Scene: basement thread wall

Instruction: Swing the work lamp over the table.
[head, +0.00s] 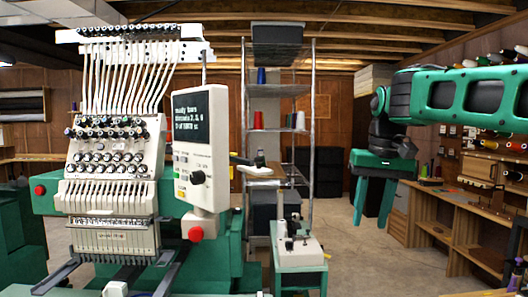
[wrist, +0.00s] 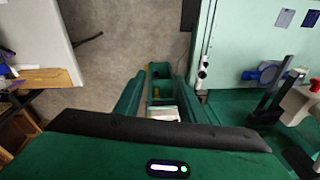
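My gripper (head: 373,208) hangs fingers-down from the arm at the right of the head view. Its two green fingers are apart with nothing between them. In the wrist view the gripper (wrist: 160,78) also shows its fingers spread, with a small green and yellow thing beyond them. I cannot make out the work lamp for certain in either view. Which surface is the task's table is unclear; a wooden workbench (head: 440,212) runs along the right wall, beyond and to the right of my gripper. A wooden top (wrist: 48,78) shows at the left of the wrist view.
A large embroidery machine (head: 110,170) with a control panel (head: 202,150) fills the left. A wire rack (head: 312,110) and a small green cart (head: 302,280) stand near the middle. Thread spools (head: 497,58) line the right wall. Bare floor (head: 350,255) lies below my gripper.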

